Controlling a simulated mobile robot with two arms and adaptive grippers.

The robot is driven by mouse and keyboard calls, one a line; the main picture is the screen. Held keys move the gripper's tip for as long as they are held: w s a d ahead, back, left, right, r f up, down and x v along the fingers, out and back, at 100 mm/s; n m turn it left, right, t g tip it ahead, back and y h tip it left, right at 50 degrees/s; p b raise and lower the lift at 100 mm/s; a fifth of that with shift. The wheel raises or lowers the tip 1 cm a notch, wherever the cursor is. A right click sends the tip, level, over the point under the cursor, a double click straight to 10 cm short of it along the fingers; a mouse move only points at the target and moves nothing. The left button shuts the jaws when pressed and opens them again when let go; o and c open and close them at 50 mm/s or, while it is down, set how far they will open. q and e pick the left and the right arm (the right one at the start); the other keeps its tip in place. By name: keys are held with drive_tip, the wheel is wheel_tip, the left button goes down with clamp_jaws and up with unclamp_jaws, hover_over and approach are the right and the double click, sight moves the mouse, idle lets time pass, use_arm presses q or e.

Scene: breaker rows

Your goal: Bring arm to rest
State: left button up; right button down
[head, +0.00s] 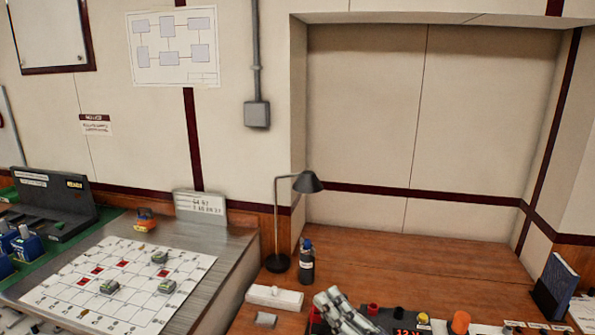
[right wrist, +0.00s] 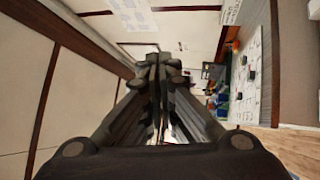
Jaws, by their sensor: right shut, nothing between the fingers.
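My right gripper (head: 328,298) shows at the bottom middle of the head view, over the front of the wooden desk (head: 390,260). Its grey fingers point up and away. In the right wrist view, my right gripper's fingers (right wrist: 158,62) come together at their tips with nothing held between them. The wrist camera looks past them at the wall and the grid sheet, which appears tilted on its side. The rest of my right arm is cut off by the lower edge of the head view. My left gripper is in neither view.
A black lamp (head: 308,183), a dark bottle (head: 306,265) and a white block (head: 274,298) stand near the right gripper. A panel reading 12 V (head: 408,332) and an orange knob (head: 460,322) lie to its right. A grid sheet (head: 60,295) lies left. The desk's back is clear.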

drive_tip(key=s+d+f+m+g+h, duration=0.2)
drive_tip(key=s+d+f+m+h, duration=0.1)
drive_tip(key=d+f+m+h, duration=0.5)
drive_tip(key=s+d+f+m+g+h, duration=0.25)
drive_tip(key=d+f+m+h, duration=0.45)
drive_tip(key=m, duration=0.4)
drive_tip(key=s+f+m+g+y, duration=0.15)
drive_tip(key=s+f+g, duration=0.35)
drive_tip(key=s, duration=0.6)
drive_tip(key=s+f+m+g+y, duration=0.1)
drive_tip(key=s+f+m+g, duration=0.25)
drive_tip(key=s+f, duration=0.5)
drive_tip(key=s+f+n+g, duration=0.1)
drive_tip(key=s+f, duration=0.2)
drive_tip(key=f, duration=1)
drive_tip(key=s+f+g, duration=0.1)
drive_tip(key=s+f, duration=0.1)
drive_tip(key=f, duration=1.2)
drive_tip(key=s+d+f+g, duration=0.1)
drive_tip(key=s+d+f, duration=0.1)
drive_tip(key=s+f, duration=1.2)
drive_tip(key=shift+s+f+b, duration=0.2)
drive_tip(key=shift+s+b, duration=0.15)
drive_tip(key=shift+s, duration=0.6)
